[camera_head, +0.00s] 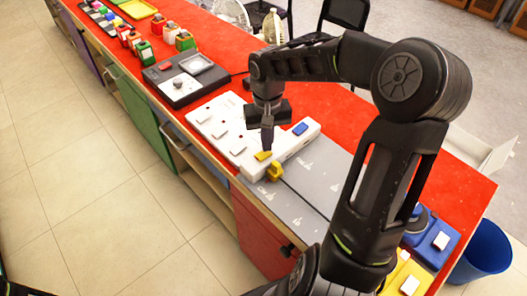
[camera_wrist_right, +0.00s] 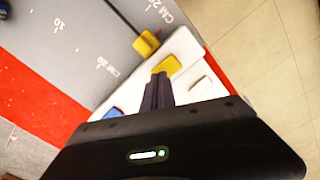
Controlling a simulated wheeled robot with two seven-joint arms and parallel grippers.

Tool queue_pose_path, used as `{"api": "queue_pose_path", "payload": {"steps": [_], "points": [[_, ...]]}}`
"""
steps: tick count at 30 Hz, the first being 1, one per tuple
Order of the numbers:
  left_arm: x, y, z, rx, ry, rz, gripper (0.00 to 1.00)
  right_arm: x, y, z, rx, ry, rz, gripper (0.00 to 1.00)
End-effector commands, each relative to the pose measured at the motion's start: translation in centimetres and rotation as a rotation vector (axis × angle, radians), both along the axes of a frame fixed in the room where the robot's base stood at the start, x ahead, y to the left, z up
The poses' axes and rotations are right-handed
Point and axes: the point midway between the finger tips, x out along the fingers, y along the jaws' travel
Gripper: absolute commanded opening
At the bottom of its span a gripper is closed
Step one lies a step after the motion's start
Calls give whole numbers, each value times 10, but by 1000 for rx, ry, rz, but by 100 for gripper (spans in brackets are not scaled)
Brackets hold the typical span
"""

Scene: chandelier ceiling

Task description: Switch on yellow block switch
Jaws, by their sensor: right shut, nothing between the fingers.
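A white switch block (camera_head: 215,125) lies on the red counter, with several switches on top. Its yellow switch (camera_head: 262,155) is at the near end; the yellow switch also shows in the right wrist view (camera_wrist_right: 168,67). A yellow block (camera_head: 274,171) sits beside that end on the grey mat, and in the wrist view (camera_wrist_right: 146,44) too. My right gripper (camera_head: 267,147) points down, shut and empty, with its tips close to the yellow switch. In the wrist view the shut fingers (camera_wrist_right: 158,80) are next to it; I cannot tell whether they touch. My left gripper is not in view.
A blue switch (camera_head: 300,129) is on the same white block. A grey marked mat (camera_head: 315,185) lies beside it. A blue bin (camera_head: 484,250) is at the right.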

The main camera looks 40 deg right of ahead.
Motion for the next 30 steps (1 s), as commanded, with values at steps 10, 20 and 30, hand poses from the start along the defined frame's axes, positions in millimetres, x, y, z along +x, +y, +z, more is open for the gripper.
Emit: {"api": "queue_pose_path", "payload": {"steps": [10,20,30], "points": [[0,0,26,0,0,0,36,1,0,36,-1,-2,0,0],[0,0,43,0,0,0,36,0,0,59,0,-1,-1,0],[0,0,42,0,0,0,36,0,0,59,-1,-2,0,0]]}}
